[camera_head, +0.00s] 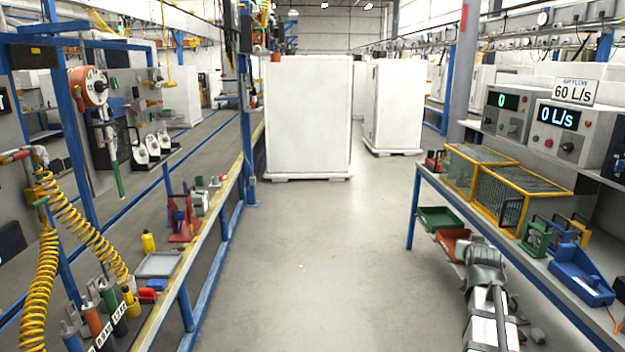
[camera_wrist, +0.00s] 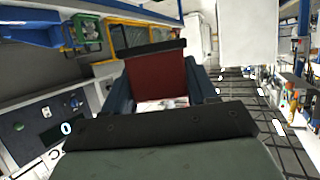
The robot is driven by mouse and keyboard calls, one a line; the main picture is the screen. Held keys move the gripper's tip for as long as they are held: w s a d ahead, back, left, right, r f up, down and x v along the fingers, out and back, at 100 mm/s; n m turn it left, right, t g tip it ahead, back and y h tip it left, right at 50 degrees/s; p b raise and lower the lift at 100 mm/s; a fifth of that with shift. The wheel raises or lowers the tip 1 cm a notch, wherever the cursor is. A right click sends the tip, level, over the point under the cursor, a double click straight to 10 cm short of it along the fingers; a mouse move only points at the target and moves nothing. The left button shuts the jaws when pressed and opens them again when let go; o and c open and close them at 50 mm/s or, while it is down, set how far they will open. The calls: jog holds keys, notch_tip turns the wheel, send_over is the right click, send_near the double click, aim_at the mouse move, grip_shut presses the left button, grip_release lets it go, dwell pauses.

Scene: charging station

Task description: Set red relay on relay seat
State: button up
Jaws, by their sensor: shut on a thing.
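In the wrist view the red relay (camera_wrist: 158,78), a dark red block with a black bar along its far edge, sits between the blue-grey fingers of my gripper (camera_wrist: 163,92). My gripper is shut on it. In the head view my gripper (camera_head: 470,252) is in front of the right bench's left edge, over the aisle side; the relay cannot be clearly made out there. A blue housing (camera_head: 578,277) with a recessed top and an orange cable lies on the right bench; it may be the relay seat, but I cannot tell for certain.
Green (camera_head: 535,238), blue (camera_head: 558,230) and yellow (camera_head: 580,228) handled blocks stand behind the blue housing. Yellow mesh cages (camera_head: 520,195) stand farther back. A green tray (camera_head: 440,218) is beside the bench edge. The aisle floor (camera_head: 320,240) is clear.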

jog(key=w+a+r+n+y, duration=0.1)
jog(key=w+a+n+y, duration=0.1)
jog(key=a, duration=1.4)
jog(key=w+a+r+n+t+y, duration=0.1)
jog(key=w+a+r+n+y, duration=0.1)
jog(key=a, duration=1.3)
jog(key=shift+w+a+n+y, duration=0.4)
jog(key=shift+w+y, duration=0.3)
jog(key=shift+w, duration=0.5)
jog(key=shift+d+r, duration=0.1)
jog(key=shift+d, duration=0.1)
